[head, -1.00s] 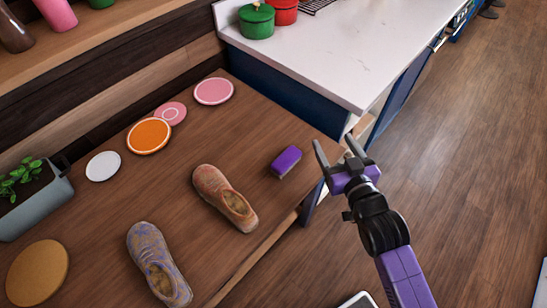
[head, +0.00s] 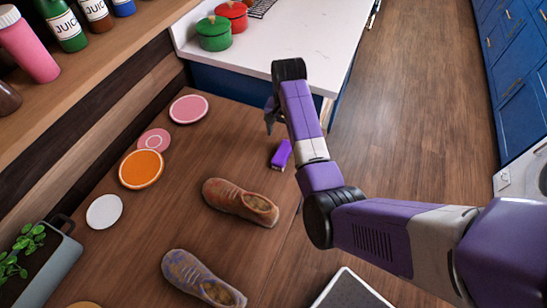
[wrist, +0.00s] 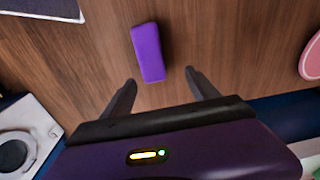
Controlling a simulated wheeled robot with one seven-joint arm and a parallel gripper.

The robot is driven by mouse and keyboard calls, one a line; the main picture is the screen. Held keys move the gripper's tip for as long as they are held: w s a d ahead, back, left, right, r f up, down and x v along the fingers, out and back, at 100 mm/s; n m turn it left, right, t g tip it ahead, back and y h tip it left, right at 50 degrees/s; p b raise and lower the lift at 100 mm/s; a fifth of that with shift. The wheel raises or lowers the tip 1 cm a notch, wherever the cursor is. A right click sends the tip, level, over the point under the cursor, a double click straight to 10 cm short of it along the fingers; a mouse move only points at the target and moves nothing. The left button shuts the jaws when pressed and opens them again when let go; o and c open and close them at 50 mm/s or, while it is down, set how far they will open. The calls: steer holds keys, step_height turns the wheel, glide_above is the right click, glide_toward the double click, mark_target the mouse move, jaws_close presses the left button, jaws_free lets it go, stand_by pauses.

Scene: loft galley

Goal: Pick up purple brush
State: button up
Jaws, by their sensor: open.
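The purple brush (head: 281,154) lies on the wooden table (head: 236,155), near its right edge and close to the white counter. In the wrist view the brush (wrist: 148,52) is a small purple block on the wood, just beyond the fingertips and lined up between them. My gripper (wrist: 158,80) is open and empty, with a finger on each side and the brush apart from both. In the head view my arm hides part of the gripper, which hangs above the table near the brush.
Two shoes (head: 240,201) (head: 203,279) lie in front of the brush. Several round plates (head: 141,169) line the left side by a grey planter (head: 50,268). The white counter (head: 270,43) behind holds a green pot (head: 214,34) and a red pot (head: 232,14).

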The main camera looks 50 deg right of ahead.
mark_target(283, 151)
steer(key=shift+s+a+f+g+y, duration=0.1)
steer(key=shift+s+a+g+y, duration=0.15)
steer(key=shift+s, duration=0.25)
steer(key=shift+s+a+f+g+y, duration=0.15)
steer(key=shift+s+a, duration=0.15)
steer(key=shift+s, duration=0.15)
steer(key=shift+w+a+f+p, duration=0.1)
steer(key=shift+f+p, duration=0.2)
steer(key=shift+f, duration=1.55)
steer(key=shift+a+f+p, duration=0.1)
steer(key=shift+f+p, duration=0.15)
steer(key=shift+f, duration=1.6)
jaws_close()
steer(key=shift+r, duration=0.1)
step_height(283, 151, up, 20)
steer(key=p, duration=0.4)
